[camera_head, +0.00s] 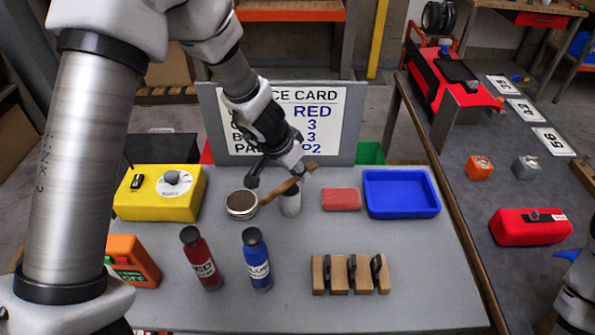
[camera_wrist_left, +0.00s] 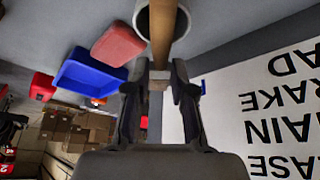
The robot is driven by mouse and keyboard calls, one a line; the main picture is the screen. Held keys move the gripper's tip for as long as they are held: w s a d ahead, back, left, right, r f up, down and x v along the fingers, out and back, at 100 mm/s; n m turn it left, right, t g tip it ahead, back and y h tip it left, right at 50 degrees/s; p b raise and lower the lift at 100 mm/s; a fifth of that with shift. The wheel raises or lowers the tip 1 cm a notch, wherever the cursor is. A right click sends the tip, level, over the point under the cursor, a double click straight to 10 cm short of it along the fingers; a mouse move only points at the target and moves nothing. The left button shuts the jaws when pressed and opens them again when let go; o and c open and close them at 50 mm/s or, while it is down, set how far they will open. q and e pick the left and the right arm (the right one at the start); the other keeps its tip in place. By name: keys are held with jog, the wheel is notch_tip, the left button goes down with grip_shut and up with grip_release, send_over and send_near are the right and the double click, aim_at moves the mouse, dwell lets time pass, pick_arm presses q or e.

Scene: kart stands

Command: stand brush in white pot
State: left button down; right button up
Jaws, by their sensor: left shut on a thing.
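The brush (camera_head: 281,190), with a light wooden handle, slants over the table. My left gripper (camera_head: 278,172) is shut on it. The white pot (camera_head: 290,204) stands upright on the grey table, just below the brush. In the left wrist view, the brush handle (camera_wrist_left: 161,45) runs from between my left fingertips (camera_wrist_left: 158,78) across the round mouth of the pot (camera_wrist_left: 143,22). I cannot tell whether any of the brush is inside the pot. My right gripper is out of view.
A round tin with brown contents (camera_head: 241,204) stands left of the pot. A red block (camera_head: 341,199) and a blue tray (camera_head: 401,193) are to its right. Red (camera_head: 203,262) and blue (camera_head: 257,262) bottles stand in front. A card board (camera_head: 348,146) rises behind.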

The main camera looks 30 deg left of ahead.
pick_arm(q)
jog(key=shift+f+b, duration=0.55)
jog(key=c, duration=1)
grip_release()
jog(key=shift+r, duration=0.1)
jog(key=shift+r+p, duration=0.2)
jog(key=shift+p, duration=0.15)
jog(key=p+v, duration=0.9)
jog(key=v, duration=0.3)
jog(key=shift+s+r, duration=0.1)
jog(key=shift+r, duration=0.25)
jog(key=shift+f, duration=0.1)
